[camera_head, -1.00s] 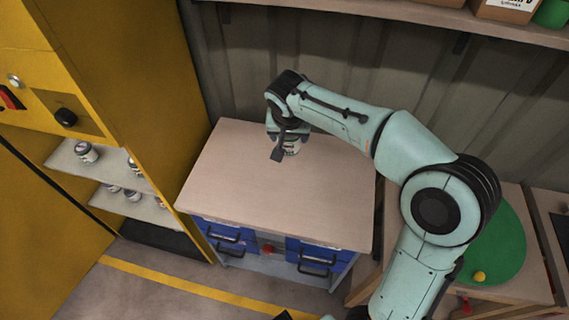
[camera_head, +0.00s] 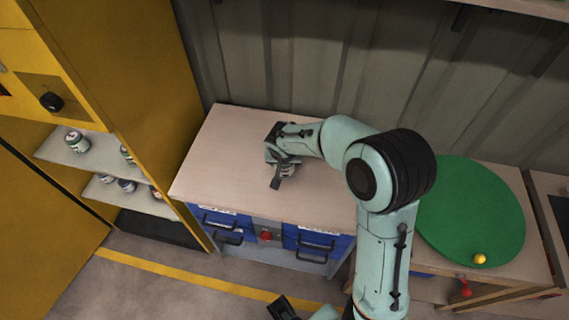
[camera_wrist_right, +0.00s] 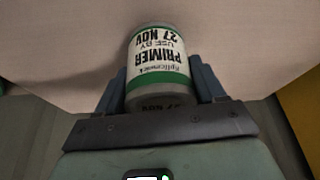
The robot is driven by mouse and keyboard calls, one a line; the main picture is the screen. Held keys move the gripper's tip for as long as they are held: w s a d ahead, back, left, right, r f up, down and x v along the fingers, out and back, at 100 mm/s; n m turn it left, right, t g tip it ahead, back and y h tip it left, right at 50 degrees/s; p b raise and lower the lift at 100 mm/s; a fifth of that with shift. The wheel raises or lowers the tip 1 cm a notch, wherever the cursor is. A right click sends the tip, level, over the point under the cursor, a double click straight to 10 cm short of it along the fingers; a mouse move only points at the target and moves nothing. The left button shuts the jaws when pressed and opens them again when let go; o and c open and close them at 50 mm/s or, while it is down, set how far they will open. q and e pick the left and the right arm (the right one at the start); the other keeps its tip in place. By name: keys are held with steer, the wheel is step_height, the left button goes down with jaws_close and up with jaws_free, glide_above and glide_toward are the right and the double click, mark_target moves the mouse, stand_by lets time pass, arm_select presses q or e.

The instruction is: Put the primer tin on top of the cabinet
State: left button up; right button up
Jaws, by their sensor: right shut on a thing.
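The primer tin (camera_wrist_right: 160,62), white and green with dark lettering, sits between the fingers of my right gripper (camera_wrist_right: 158,88) in the right wrist view, its lettering upside down. In the head view my right gripper (camera_head: 284,172) is at the wooden top (camera_head: 235,165) of the blue-drawer cabinet (camera_head: 235,222), right of its middle. There the tin (camera_head: 288,171) is mostly hidden by the gripper. I cannot tell whether its base touches the top. A dark gripper part (camera_head: 283,309), seemingly my left, shows at the bottom edge; its fingers are unclear.
A yellow cabinet (camera_head: 110,60) with several tins on open shelves (camera_head: 62,153) stands at the left. A corrugated wall (camera_head: 300,60) is behind. At the right, a bench holds a green disc (camera_head: 465,205) and a yellow ball (camera_head: 480,258). The top's left half is clear.

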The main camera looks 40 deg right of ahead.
steer(key=shift+f, duration=0.9)
steer(key=shift+f, duration=0.1)
steer(key=o, duration=1.3)
steer(key=shift+a+r, duration=0.1)
steer(key=shift+r, duration=0.4)
steer(key=p+v, duration=0.1)
steer(key=v, duration=1)
steer(key=shift+s+r, duration=0.1)
steer(key=shift+s, duration=0.1)
